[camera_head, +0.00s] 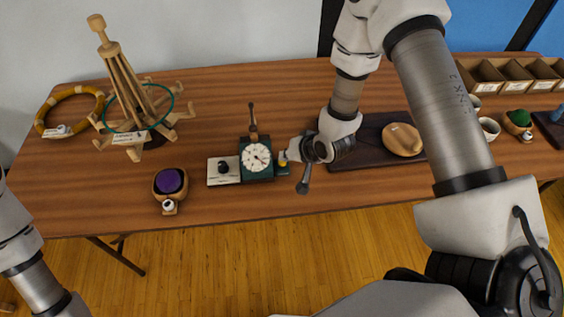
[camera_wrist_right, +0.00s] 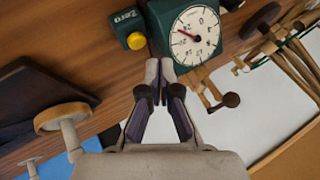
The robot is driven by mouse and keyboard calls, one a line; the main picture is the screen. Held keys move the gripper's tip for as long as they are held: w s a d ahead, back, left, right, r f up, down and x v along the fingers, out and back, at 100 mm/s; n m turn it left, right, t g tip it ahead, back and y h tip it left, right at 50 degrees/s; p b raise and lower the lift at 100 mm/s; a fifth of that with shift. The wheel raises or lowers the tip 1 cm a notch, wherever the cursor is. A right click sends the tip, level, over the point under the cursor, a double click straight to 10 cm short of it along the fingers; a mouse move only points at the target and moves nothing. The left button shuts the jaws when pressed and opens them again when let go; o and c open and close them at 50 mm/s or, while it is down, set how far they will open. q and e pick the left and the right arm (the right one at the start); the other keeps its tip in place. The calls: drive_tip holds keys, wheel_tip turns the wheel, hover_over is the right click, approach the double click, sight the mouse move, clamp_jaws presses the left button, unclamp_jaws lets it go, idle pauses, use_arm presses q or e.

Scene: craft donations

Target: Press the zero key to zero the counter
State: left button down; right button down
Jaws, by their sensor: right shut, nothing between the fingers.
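The counter (camera_head: 257,157) is a dark green box with a white round dial; it also shows in the wrist view (camera_wrist_right: 197,37). Beside it is a small green block with a yellow zero key (camera_head: 283,162), labelled "Zero" in the wrist view, where the key (camera_wrist_right: 136,41) looks raised. The dial's hand points away from the top of the dial. My right gripper (camera_wrist_right: 160,68) is shut and empty. Its tips are close to the key and counter, apart from the key in the wrist picture. Only links of my left arm show in the head view.
A white card with a black knob (camera_head: 223,170) lies left of the counter. A purple pincushion (camera_head: 171,182), a wooden yarn swift (camera_head: 130,90) and a yellow hoop (camera_head: 68,110) stand further left. A dark board (camera_head: 372,140) with a round wooden piece lies right.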

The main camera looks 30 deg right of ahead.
sight(284, 163)
drive_tip(key=w+d+r+t, duration=0.1)
drive_tip(key=w+r, duration=0.2)
drive_tip(key=r, duration=0.1)
drive_tip(key=shift+w+r, duration=0.3)
drive_tip(key=shift+r, duration=0.1)
drive_tip(key=shift+f, duration=0.1)
wheel_tip(284, 163, down, 9)
drive_tip(key=b, duration=0.7)
idle(0.7)
drive_tip(key=shift+f+b, duration=0.3)
drive_tip(key=shift+b, duration=0.05)
drive_tip(key=shift+f+b, duration=0.35)
drive_tip(key=shift+f, duration=0.1)
idle(0.6)
drive_tip(key=shift+r, duration=0.1)
drive_tip(key=shift+s+r+p, duration=0.1)
drive_tip(key=shift+r+p, duration=0.65)
drive_tip(key=shift+r, duration=0.1)
